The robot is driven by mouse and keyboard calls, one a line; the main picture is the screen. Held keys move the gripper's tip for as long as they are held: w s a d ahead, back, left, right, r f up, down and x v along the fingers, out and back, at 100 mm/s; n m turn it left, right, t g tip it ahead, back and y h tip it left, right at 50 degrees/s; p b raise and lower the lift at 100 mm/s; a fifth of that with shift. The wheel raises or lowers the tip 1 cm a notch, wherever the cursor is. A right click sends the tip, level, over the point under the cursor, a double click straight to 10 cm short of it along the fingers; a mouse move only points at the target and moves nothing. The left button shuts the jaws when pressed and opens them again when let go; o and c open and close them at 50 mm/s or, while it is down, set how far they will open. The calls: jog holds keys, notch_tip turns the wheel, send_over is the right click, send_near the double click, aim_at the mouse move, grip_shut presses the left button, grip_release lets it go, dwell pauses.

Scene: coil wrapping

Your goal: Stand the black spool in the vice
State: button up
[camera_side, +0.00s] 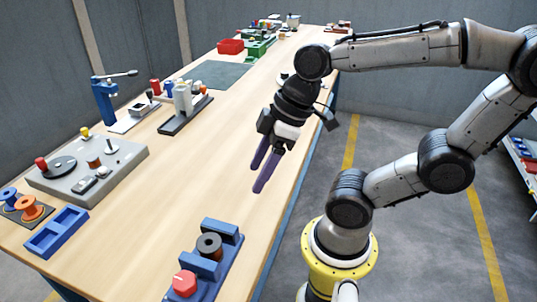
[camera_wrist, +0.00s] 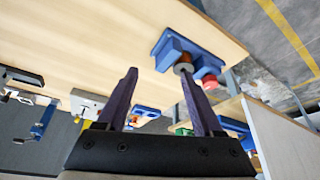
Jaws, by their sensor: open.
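The black spool (camera_side: 209,246), wound with brown-copper wire, stands upright between the two blue jaws of the vice (camera_side: 222,229) at the near edge of the table. A red knob (camera_side: 184,283) sits on the vice's near end. Whether the vice jaws touch the spool cannot be told.
A blue two-pocket tray (camera_side: 57,232) and a stand with orange and blue spools (camera_side: 30,208) are at the left. A grey panel (camera_side: 88,170) with a red knob lies behind them. A blue press (camera_side: 105,100) stands farther back. The table between the panel and vice is clear.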

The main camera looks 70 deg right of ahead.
jog(key=d+m, duration=0.1)
jog(key=s+d+r+m+h, duration=0.1)
jog(key=m, duration=0.1)
jog(key=d+m+t+h, duration=0.1)
jog(key=m, duration=0.1)
jog(key=shift+s+d+r, duration=0.1)
jog(key=shift+s+r, duration=0.05)
jog(key=shift+r, duration=0.15)
